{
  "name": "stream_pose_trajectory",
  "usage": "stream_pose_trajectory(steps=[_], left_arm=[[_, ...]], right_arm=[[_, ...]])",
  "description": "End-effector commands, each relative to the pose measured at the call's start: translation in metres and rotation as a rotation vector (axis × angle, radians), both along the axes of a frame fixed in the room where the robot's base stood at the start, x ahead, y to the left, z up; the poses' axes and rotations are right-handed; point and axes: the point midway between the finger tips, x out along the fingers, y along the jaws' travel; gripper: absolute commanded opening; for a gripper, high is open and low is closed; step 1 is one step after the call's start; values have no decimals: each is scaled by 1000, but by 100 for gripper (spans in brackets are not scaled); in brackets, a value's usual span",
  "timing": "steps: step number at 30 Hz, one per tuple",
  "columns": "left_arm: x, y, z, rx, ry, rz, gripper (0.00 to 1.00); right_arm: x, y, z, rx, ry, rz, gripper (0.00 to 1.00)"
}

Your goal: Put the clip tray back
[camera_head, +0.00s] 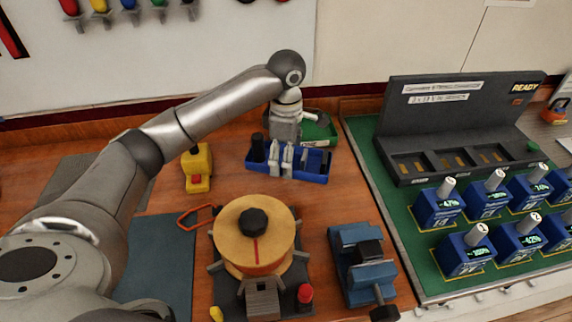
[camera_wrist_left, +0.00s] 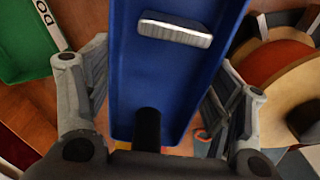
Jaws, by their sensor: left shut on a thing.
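The clip tray is a long blue tray (camera_head: 300,177) near the middle of the head view. It has compartments and a dark upright post at its left end. My left gripper (camera_head: 281,157) reaches down over it from behind and is shut on it. In the left wrist view the blue tray (camera_wrist_left: 165,75) lies between the two fingers, with a pale ridged clip (camera_wrist_left: 175,33) inside. I cannot tell whether the tray touches the bench. My right gripper is not in view.
A green tray (camera_head: 318,130), partly hidden, lies behind the blue tray. In front are a round wooden-topped fixture (camera_head: 253,235) and a blue vise (camera_head: 362,262). A yellow tool (camera_head: 197,168) stands left. A green board with several blue breakers (camera_head: 437,207) and a dark rack is at right.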

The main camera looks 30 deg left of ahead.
Motion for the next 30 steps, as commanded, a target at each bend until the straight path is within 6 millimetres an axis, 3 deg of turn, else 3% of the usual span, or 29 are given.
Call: stream_pose_trajectory(steps=[6,12,17,24,30], left_arm=[[30,16,-33,0,1,1,36],[45,24,-53,-1,-1,-1,36],[49,27,-60,0,-1,0,36],[51,29,-89,2,0,-1,36],[51,28,-94,1,-3,-2,36]], right_arm=[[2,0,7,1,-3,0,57],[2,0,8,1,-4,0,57],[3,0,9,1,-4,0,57],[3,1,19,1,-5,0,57],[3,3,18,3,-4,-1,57]])
